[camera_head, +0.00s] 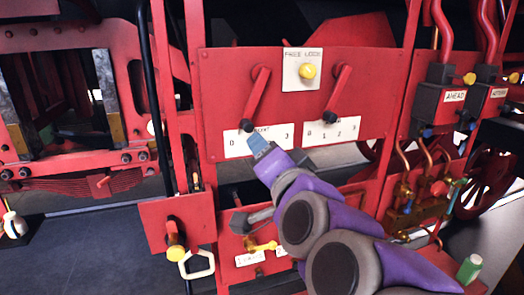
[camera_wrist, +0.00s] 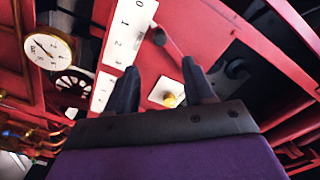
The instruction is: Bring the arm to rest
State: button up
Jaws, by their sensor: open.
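My purple arm reaches up from the lower right in the head view. My gripper (camera_head: 258,145) is in front of the red panel (camera_head: 225,75), over part of the left scale plate (camera_head: 234,146). In the wrist view my gripper (camera_wrist: 163,80) has two dark fingers spread apart with nothing held between them. A white plate with a yellow knob (camera_wrist: 170,100) shows beyond the gap. Whether a fingertip touches the panel or a lever I cannot tell.
Two red levers, the left (camera_head: 256,95) and the right (camera_head: 338,92), hang from the panel with black ends. A yellow knob (camera_head: 308,71) sits between them. Below are a white loop handle (camera_head: 197,265) and a yellow handle (camera_head: 262,246). Copper pipes (camera_head: 405,175) stand right. Dark floor (camera_head: 100,250) is open left.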

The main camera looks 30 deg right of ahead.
jog(key=shift+s+a, duration=0.1)
jog(key=shift+s, duration=0.15)
dwell(0.4)
jog(key=s+a+f+n+g+y+b, duration=0.2)
jog(key=a+f+n+g+y+b, duration=0.25)
jog(key=f, duration=0.95)
jog(key=s+a+f+n+g+y+b, duration=0.1)
jog(key=a+f+n+g+b, duration=0.45)
jog(key=f, duration=0.95)
jog(key=s+a+f+n+g+h+b, duration=0.1)
jog(key=s+f+n+g+b, duration=0.1)
jog(key=s+f+g, duration=0.7)
jog(key=s+f+n, duration=0.1)
jog(key=s+f, duration=0.5)
jog(key=s, duration=0.2)
jog(key=shift+a+f, duration=0.25)
jog(key=shift+a, duration=0.15)
jog(key=shift+s, duration=0.1)
